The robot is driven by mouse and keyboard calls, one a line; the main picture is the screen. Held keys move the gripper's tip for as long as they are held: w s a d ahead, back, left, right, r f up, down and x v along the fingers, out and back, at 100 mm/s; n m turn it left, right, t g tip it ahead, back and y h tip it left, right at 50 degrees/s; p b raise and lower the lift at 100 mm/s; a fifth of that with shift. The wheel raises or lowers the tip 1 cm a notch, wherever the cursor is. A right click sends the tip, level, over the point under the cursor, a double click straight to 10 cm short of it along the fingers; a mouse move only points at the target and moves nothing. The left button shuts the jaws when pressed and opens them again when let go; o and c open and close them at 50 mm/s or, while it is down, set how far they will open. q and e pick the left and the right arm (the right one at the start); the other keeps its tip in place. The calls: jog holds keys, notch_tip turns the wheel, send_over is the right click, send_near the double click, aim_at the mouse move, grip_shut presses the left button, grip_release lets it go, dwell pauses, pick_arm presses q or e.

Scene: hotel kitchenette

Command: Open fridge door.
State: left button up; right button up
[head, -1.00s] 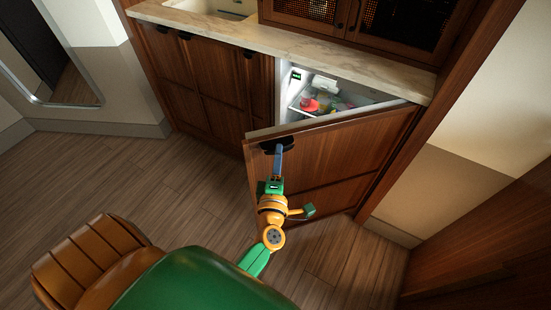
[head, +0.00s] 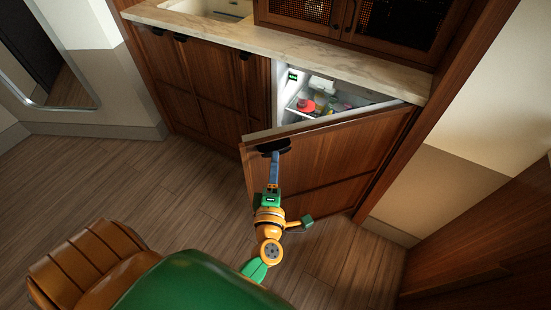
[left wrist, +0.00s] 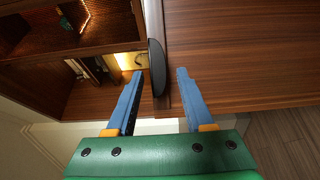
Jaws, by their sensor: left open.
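The fridge door (head: 325,160) is a brown wood panel under the counter, hinged at the right and standing partly open. Its black handle (head: 273,146) is at the upper left edge of the door. My left gripper (head: 273,157) is at that handle. In the left wrist view its two blue fingers (left wrist: 158,88) are apart, with the black handle (left wrist: 157,67) and the door edge between them. I cannot tell whether a finger touches the handle. The lit fridge interior (head: 318,87) shows behind the door. My right gripper is not in view.
A marble counter (head: 300,48) runs above the fridge. Closed wood cabinets (head: 205,85) stand to its left, and a wall (head: 470,130) is close on its right. The wood floor (head: 150,185) in front of the cabinets is clear.

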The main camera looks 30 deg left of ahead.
pick_arm(q)
jog(key=v, duration=0.4)
jog(key=shift+s+d, duration=0.15)
jog(key=shift+s, duration=0.2)
jog(key=shift+c, duration=0.2)
